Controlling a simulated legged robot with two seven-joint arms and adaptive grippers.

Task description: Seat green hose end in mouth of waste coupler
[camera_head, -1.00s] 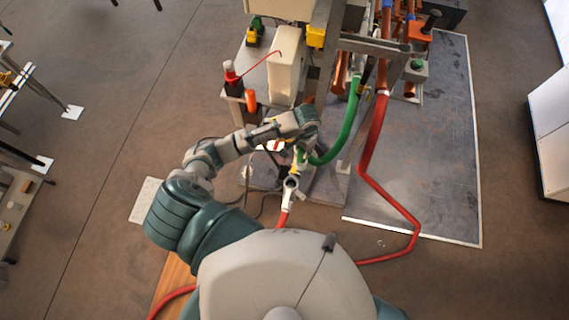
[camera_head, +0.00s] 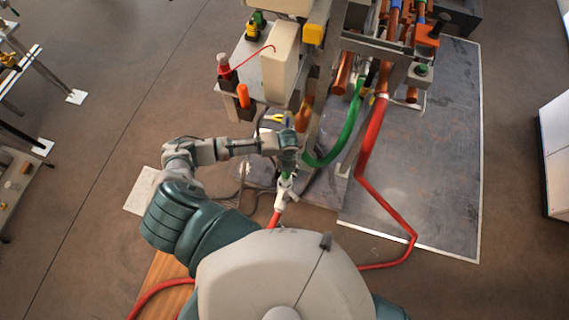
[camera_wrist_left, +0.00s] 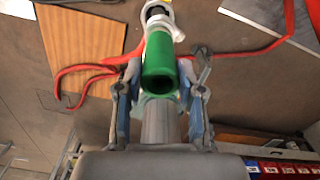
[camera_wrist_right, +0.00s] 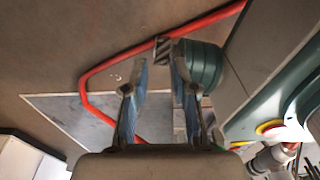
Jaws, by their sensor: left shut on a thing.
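My left gripper (camera_wrist_left: 161,98) is shut on the green hose end (camera_wrist_left: 159,68), a short green tube whose open end faces the left wrist camera. Beyond its far end is the white waste coupler (camera_wrist_left: 166,27), with a dark middle; whether the two touch or are apart I cannot tell. In the head view the green hose (camera_head: 347,134) curves down to my left gripper (camera_head: 287,166), and the white coupler (camera_head: 284,193) is just below it, on a red hose. The gripper hides the coupler's mouth there. My right gripper (camera_wrist_right: 160,62) is open and empty in the right wrist view.
A steel stand with a cream box (camera_head: 280,60), a red-capped bottle (camera_head: 226,70) and an orange cylinder (camera_head: 243,95) rises behind the coupler. A long red hose (camera_head: 369,150) runs over the grey mat (camera_head: 430,150) at the right. A wooden board (camera_head: 163,285) lies lower left.

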